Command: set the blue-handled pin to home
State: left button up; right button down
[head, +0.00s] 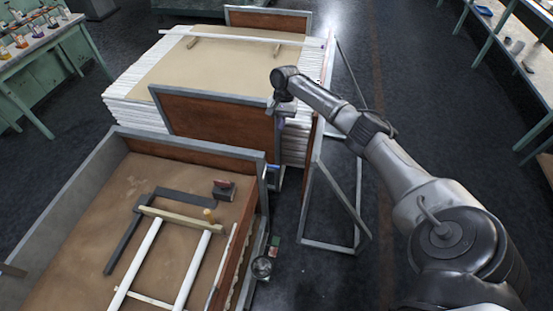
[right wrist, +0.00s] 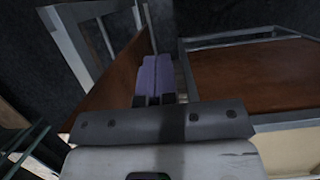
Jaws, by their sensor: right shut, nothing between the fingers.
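My right gripper (head: 281,117) is shut and empty. It points down beside the right end of the brown upright panel (head: 215,122), between the stack and the open crate. Its lavender fingers (right wrist: 155,76) are together in the right wrist view, with a brown board close on each side. A small blue part (head: 273,176) shows in the head view by the crate's right corner post, below and apart from the gripper. It may be the pin's blue handle, but it is too small to tell, and no pin shaft can be made out. My left gripper is not in view.
The open crate (head: 199,155) holds a white tube frame (head: 143,254), a dark square (head: 124,236) and a block (head: 223,190). A stack of white tubes (head: 131,104) stands behind. A metal brace frame (head: 332,205) stands to the right, with dark floor beyond.

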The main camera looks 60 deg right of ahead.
jog(key=s+a+f+b, duration=0.2)
jog(key=a+f, duration=0.4)
jog(key=f, duration=0.4)
jog(key=shift+a+f, duration=0.2)
jog(key=shift+a, duration=0.1)
dwell(0.4)
